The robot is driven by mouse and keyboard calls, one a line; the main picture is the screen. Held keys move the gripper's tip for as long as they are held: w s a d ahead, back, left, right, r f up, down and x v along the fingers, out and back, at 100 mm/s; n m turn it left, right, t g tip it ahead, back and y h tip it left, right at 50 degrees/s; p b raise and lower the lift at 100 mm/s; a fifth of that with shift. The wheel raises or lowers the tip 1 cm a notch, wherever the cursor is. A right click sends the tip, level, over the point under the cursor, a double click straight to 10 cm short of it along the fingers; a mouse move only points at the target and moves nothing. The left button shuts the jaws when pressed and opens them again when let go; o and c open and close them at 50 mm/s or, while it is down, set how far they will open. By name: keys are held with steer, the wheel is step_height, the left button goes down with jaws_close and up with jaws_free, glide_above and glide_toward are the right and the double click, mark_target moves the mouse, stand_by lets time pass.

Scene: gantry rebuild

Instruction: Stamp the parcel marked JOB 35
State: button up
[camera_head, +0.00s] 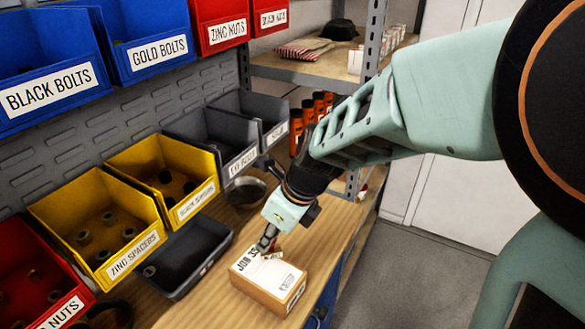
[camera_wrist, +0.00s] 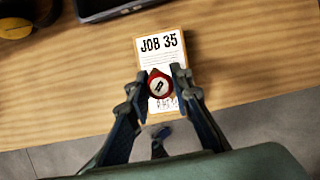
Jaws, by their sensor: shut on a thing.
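The parcel marked JOB 35 (camera_head: 262,285) is a small brown box with a white label on top, lying on the wooden workbench near its front edge. The label reads JOB 35 in the wrist view (camera_wrist: 158,44). My gripper (camera_head: 268,240) points down over the parcel.
The wooden workbench (camera_head: 222,305) has a black tray (camera_head: 185,262) left of the parcel and a round dark dish (camera_head: 247,191) behind it. Labelled yellow, red, grey and blue bins line the wall at left. Shelving (camera_head: 310,69) stands behind. Bare wood surrounds the parcel.

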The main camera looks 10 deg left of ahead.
mark_target(275, 253)
steer(key=shift+s+f+b, duration=0.2)
steer(key=shift+f+b, duration=0.3)
steer(key=shift+f, duration=0.2)
step_height(275, 253, down, 4)
steer(key=b, duration=0.4)
steer(key=shift+w+f, duration=0.1)
steer(key=shift+f, duration=0.15)
steer(key=shift+f, duration=0.55)
stand_by(1.6)
step_height(275, 253, up, 5)
steer(key=p, duration=0.5)
steer(key=shift+r, duration=1.05)
